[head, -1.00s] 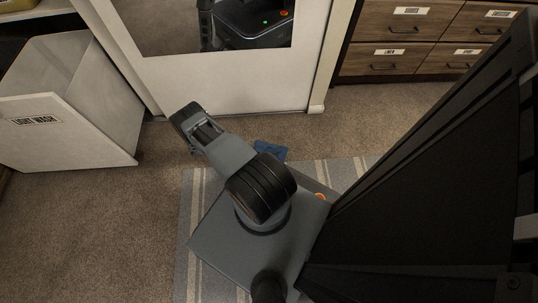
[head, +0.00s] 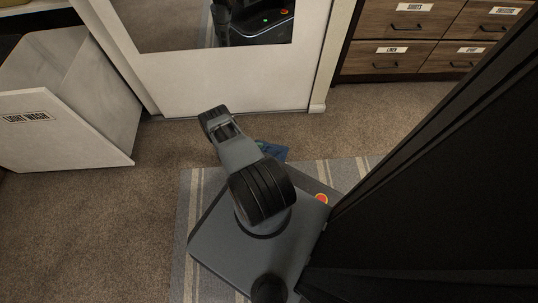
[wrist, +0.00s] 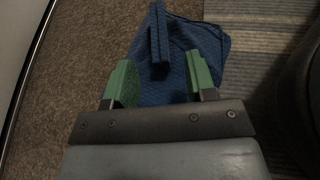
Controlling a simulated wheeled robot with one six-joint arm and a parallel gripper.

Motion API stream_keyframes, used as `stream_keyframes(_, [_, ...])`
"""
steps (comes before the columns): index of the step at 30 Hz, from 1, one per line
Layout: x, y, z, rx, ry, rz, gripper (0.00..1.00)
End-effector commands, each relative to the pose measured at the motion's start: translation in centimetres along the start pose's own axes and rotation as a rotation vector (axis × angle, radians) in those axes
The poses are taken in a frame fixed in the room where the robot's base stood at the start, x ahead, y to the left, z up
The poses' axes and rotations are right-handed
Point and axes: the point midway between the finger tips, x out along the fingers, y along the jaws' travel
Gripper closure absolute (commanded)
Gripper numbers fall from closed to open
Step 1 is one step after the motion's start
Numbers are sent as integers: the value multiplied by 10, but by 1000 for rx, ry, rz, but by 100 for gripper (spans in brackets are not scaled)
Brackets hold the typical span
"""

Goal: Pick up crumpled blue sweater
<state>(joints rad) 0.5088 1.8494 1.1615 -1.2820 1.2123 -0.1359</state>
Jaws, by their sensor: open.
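The crumpled blue sweater (wrist: 176,55) lies on the carpet at the edge of the striped rug in the wrist view, with a raised fold (wrist: 158,38) standing up near its middle. In the head view a part of the sweater (head: 273,151) shows beside my arm; the rest is hidden behind it. My gripper (wrist: 160,80) is open, its two green fingers spread apart over the near part of the sweater. The fold lies ahead of the fingertips, between their lines. I cannot tell whether the fingers touch the cloth.
A white bin (head: 75,135) labelled "LIGHT WASH" stands at the left. A white panel with a mirror (head: 225,85) is straight ahead, and wooden drawers (head: 398,57) stand at the back right. The striped rug (head: 187,215) lies under my base. Carpet at the left is clear.

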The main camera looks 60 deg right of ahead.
Motion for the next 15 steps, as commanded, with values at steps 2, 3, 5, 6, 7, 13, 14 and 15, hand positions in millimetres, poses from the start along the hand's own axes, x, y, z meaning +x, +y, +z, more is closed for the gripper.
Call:
stream_keyframes(2, [14, 0, -4, 1, 0, -4, 49])
stream_keyframes(3, [19, 0, -4, 1, 0, -4, 49])
stream_keyframes(5, [26, 0, -3, 1, 0, -4, 49])
stream_keyframes(6, [29, 0, -3, 1, 0, -3, 49])
stream_keyframes(7, [31, 0, -3, 1, 0, -2, 49])
stream_keyframes(13, [36, 1, -2, 0, 0, -1, 49])
stream_keyframes(14, [36, 1, -2, 0, 0, 0, 49])
stream_keyframes(15, [36, 1, -2, 0, 0, 0, 49])
